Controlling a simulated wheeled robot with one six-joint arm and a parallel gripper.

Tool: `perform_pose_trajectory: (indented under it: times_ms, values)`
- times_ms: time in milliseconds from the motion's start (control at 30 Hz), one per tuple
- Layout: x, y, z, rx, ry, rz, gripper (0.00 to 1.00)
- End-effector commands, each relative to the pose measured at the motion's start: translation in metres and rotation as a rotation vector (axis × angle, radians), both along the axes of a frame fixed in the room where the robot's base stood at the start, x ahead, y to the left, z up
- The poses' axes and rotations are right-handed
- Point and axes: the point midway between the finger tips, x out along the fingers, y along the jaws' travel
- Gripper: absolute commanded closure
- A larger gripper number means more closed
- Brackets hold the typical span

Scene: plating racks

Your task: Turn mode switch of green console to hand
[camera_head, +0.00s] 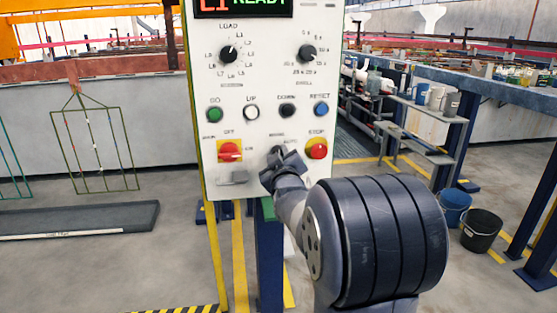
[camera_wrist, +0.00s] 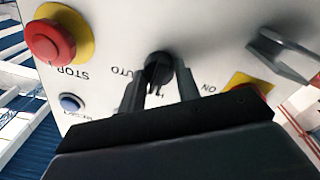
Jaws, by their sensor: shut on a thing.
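The console (camera_head: 268,78) is a white upright panel with a lit display reading READY at its top and a strip of green at its lower edge. Its mode switch (camera_wrist: 158,68) is a small black knob in the wrist view, with the AUTO label to its left and a partly hidden label starting with H between my fingers. My gripper (camera_head: 278,165) is at the lower middle of the panel and hides most of the switch in the head view. In the wrist view my gripper (camera_wrist: 161,88) is shut on the knob, one finger on each side. The knob's exact pointing direction is hard to tell.
The red stop button (camera_head: 316,149) on yellow is just right of my gripper. A red and yellow rotary switch (camera_head: 230,151) and a grey latch (camera_head: 233,178) are to the left. Green, white, black and blue buttons form a row above. Buckets (camera_head: 481,230) stand at right.

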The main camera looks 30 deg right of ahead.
Motion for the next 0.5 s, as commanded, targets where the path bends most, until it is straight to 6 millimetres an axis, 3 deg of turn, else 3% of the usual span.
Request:
perform_pose_trajectory:
  times_ms: [367, 400, 500]
  values:
    - [0.0002, -0.0001, 0.0005, -0.008, 0.002, 0.000, 0.91]
    - [0.0002, 0.0000, 0.0006, -0.008, 0.002, 0.000, 0.67]
    - [0.0002, -0.0001, 0.0005, -0.007, 0.001, 0.000, 0.59]
